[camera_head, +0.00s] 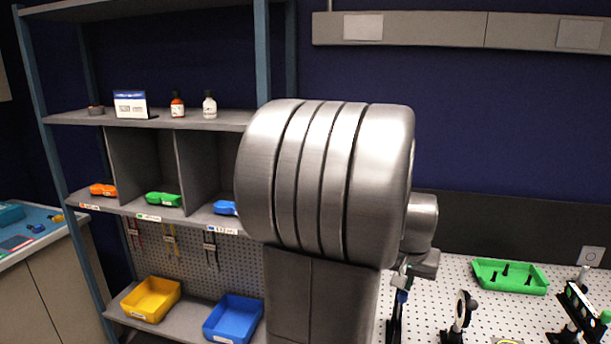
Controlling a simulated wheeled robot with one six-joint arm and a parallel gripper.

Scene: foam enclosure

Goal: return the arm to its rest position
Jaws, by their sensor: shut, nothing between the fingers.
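My metal arm (325,185) stands folded upright in the middle of the head view, its large ribbed joint close to the camera. A smaller grey wrist part (420,222) of mine shows behind its right side, above the perforated table. My gripper's fingers cannot be made out; the arm hides that area. I see nothing held.
A shelf unit (150,118) stands at left with small bottles, coloured parts, a yellow bin (151,300) and a blue bin (233,318). At right, a perforated table (450,285) carries a green tray (510,276) and black-mounted optical parts (462,310). A side bench (45,270) is far left.

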